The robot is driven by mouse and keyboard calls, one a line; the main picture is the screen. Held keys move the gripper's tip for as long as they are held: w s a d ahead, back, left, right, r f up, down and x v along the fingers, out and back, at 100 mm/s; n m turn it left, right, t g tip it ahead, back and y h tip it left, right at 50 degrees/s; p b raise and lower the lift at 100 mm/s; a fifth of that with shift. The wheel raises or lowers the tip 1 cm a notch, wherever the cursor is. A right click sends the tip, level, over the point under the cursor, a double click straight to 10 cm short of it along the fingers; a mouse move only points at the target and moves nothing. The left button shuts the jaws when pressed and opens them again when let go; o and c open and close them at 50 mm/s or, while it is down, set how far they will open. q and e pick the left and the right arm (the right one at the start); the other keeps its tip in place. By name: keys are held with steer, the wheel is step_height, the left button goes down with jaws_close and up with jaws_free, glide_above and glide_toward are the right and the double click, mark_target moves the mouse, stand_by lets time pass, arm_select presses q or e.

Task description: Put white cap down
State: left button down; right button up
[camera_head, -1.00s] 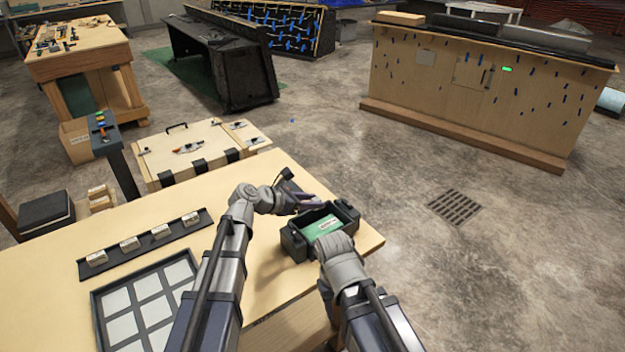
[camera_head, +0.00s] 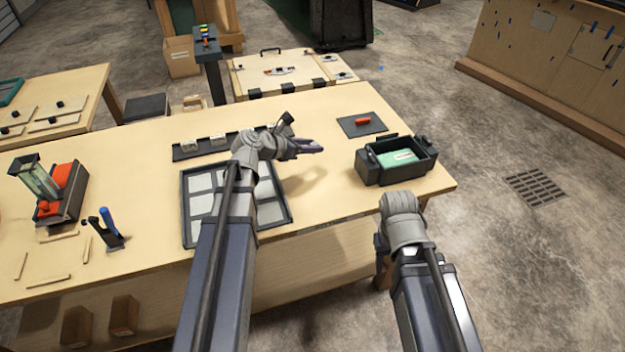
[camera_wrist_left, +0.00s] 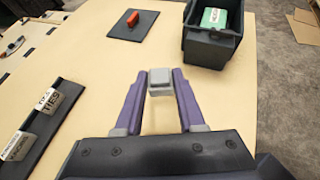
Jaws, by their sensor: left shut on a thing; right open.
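The white cap (camera_wrist_left: 159,80) is a small pale block between the purple fingers of my left gripper (camera_wrist_left: 159,84) in the left wrist view. The left gripper is shut on it and holds it over the bare wooden table top. In the head view the left gripper (camera_head: 314,147) is above the table, left of the dark bin, and the cap cannot be made out there. My right gripper (camera_head: 385,243) is open by the table's front right edge, its fingers mostly hidden behind the wrist.
A dark bin (camera_head: 371,173) with a green-and-white item stands at the table's right end. A dark pad (camera_head: 348,130) with a red piece lies behind it. A compartment tray (camera_head: 187,238) and a labelled rail (camera_head: 183,155) are at left. Bare wood lies between tray and bin.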

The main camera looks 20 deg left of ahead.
mark_target(311, 177)
arm_select(q)
steer(key=shift+f+b, duration=4.95)
steer(key=shift+f, duration=0.05)
steer(key=shift+f, duration=0.2)
steer(key=c, duration=0.5)
jaws_free()
steer(key=shift+r, duration=0.15)
